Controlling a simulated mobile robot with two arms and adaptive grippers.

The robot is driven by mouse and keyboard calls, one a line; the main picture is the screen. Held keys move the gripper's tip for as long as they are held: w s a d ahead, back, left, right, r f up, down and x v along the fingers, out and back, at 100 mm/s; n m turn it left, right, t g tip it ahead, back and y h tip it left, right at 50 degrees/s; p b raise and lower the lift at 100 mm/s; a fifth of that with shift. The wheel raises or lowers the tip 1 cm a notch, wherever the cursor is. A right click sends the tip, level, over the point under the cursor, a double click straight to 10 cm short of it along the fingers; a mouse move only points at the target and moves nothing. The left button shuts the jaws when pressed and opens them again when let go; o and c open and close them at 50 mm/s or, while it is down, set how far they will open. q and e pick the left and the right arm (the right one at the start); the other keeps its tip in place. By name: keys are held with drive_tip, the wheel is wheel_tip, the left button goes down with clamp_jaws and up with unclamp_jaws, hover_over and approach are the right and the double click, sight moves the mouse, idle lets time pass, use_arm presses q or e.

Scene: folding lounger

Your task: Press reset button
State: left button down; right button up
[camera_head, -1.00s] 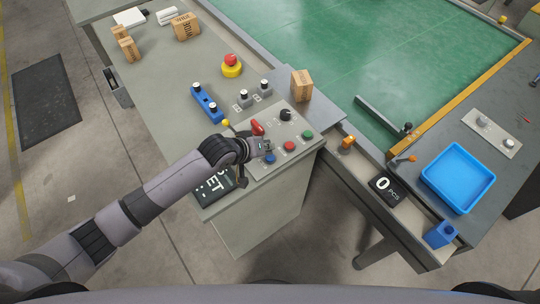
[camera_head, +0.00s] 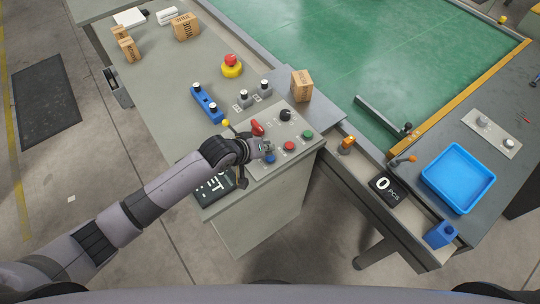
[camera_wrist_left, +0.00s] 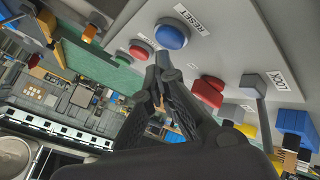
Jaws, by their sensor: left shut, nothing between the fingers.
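The blue reset button (camera_head: 270,158) sits on the sloping front of the grey control panel (camera_head: 262,173). In the left wrist view the round blue button (camera_wrist_left: 172,36) has a white RESET label (camera_wrist_left: 188,17) next to it. My left gripper (camera_head: 266,148) is at the panel, close beside the blue button. In the left wrist view its shut, empty fingertips (camera_wrist_left: 165,62) come together just below the button in the picture. I cannot tell whether they touch it. My right gripper is not in view.
Red (camera_head: 289,146) and green (camera_head: 307,135) buttons lie to the right of the blue one. A red switch (camera_head: 258,128) and a black knob (camera_head: 285,115) are behind. A dark display (camera_head: 214,186) is partly hidden by my left arm. A cardboard box (camera_head: 302,85) stands behind the panel.

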use_arm(q)
drive_tip(key=shift+f, duration=0.7)
idle(0.6)
drive_tip(key=shift+r, duration=0.1)
drive_tip(key=shift+r+p, duration=0.8)
drive_tip(key=shift+p, duration=0.1)
wheel_tip(320, 180, up, 5)
drive_tip(key=p, duration=0.5)
drive_tip(key=shift+s, duration=0.1)
idle(0.7)
